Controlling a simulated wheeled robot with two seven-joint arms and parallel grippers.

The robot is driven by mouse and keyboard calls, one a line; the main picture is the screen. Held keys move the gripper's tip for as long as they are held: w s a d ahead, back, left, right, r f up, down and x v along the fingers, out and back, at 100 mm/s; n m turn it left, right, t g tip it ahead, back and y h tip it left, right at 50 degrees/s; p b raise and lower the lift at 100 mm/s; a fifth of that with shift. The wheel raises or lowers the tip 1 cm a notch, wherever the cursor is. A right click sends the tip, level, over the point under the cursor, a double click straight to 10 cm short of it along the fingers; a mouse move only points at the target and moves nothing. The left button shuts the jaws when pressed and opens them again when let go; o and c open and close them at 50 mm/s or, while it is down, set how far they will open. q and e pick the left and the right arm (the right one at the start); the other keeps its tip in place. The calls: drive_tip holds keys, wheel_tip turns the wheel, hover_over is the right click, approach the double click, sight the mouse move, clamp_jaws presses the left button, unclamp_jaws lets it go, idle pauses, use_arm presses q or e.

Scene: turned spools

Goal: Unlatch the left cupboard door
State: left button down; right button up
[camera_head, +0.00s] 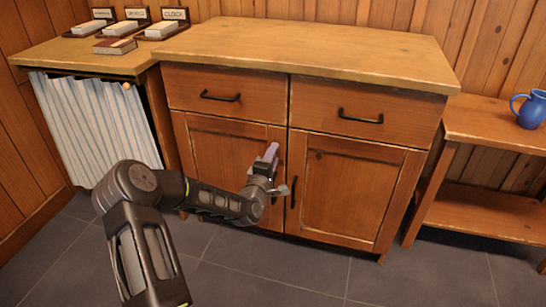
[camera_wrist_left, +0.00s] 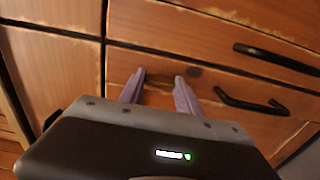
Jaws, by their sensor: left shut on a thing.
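The left cupboard door (camera_head: 222,150) is shut, below the left drawer of the wooden cabinet. My left gripper (camera_head: 271,153) is at the upper right part of this door, close to the seam with the right door (camera_head: 345,185). In the left wrist view its two pale purple fingers (camera_wrist_left: 158,88) are closed on a small brown wooden piece (camera_wrist_left: 158,77), which looks like the door's latch. A dark round spot (camera_wrist_left: 195,72) lies beside it. The left door's black handle (camera_wrist_left: 250,103) shows in the wrist view. My right gripper is not in view.
The right door's black handle (camera_head: 293,192) is just right of my gripper. Two drawers with black pulls (camera_head: 220,97) are above. A side table (camera_head: 490,128) with a blue jug (camera_head: 531,110) stands right, a striped curtain (camera_head: 98,128) left. The tiled floor in front is clear.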

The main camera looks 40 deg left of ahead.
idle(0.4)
use_arm(q)
drive_tip(key=c, duration=0.8)
unclamp_jaws()
drive_tip(key=shift+c, duration=0.2)
drive_tip(key=shift+s, duration=0.1)
drive_tip(key=p+v, duration=0.2)
drive_tip(key=v, duration=0.5)
drive_tip(key=shift+s+d, duration=0.15)
drive_tip(key=shift+s, duration=0.15)
